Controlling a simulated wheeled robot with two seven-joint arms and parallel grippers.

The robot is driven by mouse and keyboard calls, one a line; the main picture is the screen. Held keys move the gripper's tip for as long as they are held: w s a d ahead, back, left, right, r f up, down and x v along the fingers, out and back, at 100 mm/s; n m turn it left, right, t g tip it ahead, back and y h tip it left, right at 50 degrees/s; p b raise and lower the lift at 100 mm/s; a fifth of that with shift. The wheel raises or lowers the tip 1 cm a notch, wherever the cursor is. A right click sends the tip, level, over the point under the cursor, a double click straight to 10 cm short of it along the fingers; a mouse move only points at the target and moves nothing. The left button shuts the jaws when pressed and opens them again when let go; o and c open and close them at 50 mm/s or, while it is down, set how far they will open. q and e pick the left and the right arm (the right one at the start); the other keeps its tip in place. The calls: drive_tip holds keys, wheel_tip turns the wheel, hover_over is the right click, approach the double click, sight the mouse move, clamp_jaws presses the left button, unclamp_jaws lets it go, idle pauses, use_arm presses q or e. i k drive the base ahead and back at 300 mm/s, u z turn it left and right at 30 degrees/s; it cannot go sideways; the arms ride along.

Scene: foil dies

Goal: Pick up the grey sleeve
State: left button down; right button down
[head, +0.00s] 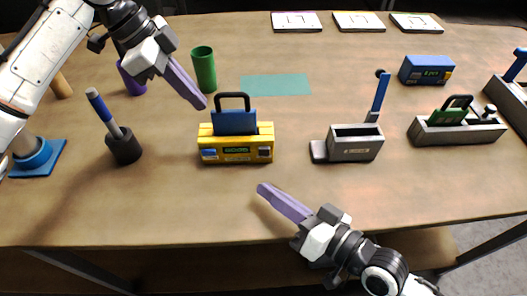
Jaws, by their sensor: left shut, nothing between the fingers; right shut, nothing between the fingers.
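A short greyish cylinder (23,142), which may be the grey sleeve, stands at the far left on a blue square base (50,163). My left arm hides part of it, so I cannot tell its full shape. My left gripper (203,104) is shut and empty, its long purple fingers pointing down and right, just above and left of the yellow box. It is well to the right of the greyish cylinder. My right gripper (262,188) is shut and empty near the front edge, pointing up and left below the yellow box.
A green tube (204,70), a purple tube (132,82) and a tan cylinder (61,86) stand at the back left. A black holder with a blue-handled tool (124,147) and the yellow box (208,143) stand nearer. Grey blocks (355,147) (455,132) are right.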

sight(347, 143)
drive_tip(key=k, duration=1)
